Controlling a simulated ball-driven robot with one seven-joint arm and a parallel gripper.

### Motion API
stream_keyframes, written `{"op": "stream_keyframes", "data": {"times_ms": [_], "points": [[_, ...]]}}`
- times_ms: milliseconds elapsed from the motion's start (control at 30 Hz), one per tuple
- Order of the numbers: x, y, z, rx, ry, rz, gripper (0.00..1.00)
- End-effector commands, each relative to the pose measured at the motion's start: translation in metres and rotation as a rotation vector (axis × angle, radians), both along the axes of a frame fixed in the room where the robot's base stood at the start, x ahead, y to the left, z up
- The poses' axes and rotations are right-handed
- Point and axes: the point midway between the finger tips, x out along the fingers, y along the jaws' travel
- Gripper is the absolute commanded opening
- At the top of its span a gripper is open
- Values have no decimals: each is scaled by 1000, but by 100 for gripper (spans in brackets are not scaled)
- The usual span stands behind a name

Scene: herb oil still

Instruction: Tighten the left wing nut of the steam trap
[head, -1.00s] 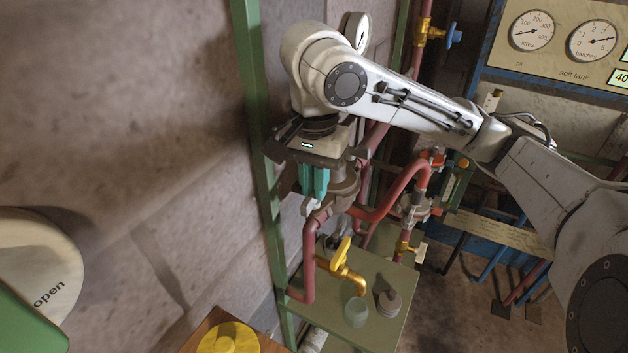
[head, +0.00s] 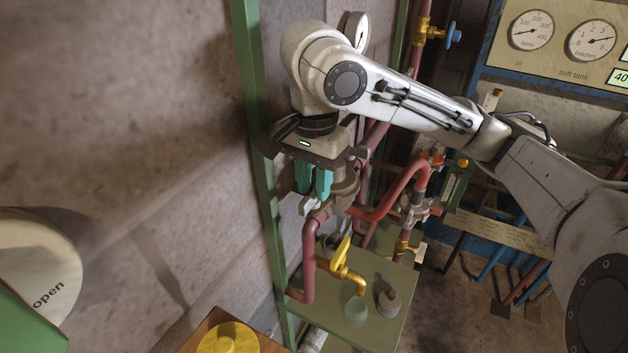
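My gripper (head: 313,203) points down in the head view, at the brown steam trap (head: 346,186) on the pipework beside the green frame post. Its teal fingers stand close together, with pale tips low at the trap's left side. The left wing nut is not clearly visible; it may be hidden behind the fingertips. I cannot tell whether the fingers touch or grip anything.
A red pipe (head: 309,258) drops below the trap. A yellow tap (head: 345,265) stands over a small cup (head: 355,311) and a grey weight-like object (head: 389,302) on a green shelf (head: 378,334). The stone wall (head: 120,130) is close on the left.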

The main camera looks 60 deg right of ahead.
Motion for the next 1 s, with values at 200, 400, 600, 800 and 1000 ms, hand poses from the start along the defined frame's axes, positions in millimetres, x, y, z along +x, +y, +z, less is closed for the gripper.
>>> {"op": "stream_keyframes", "data": {"times_ms": [200,400,600,800,1000], "points": [[0,1,-1,1,2,3,40],[0,0,2,0,3,3,40],[0,0,29,-4,0,3,40],[0,0,59,-2,1,2,40],[0,0,73,0,2,2,40]]}}
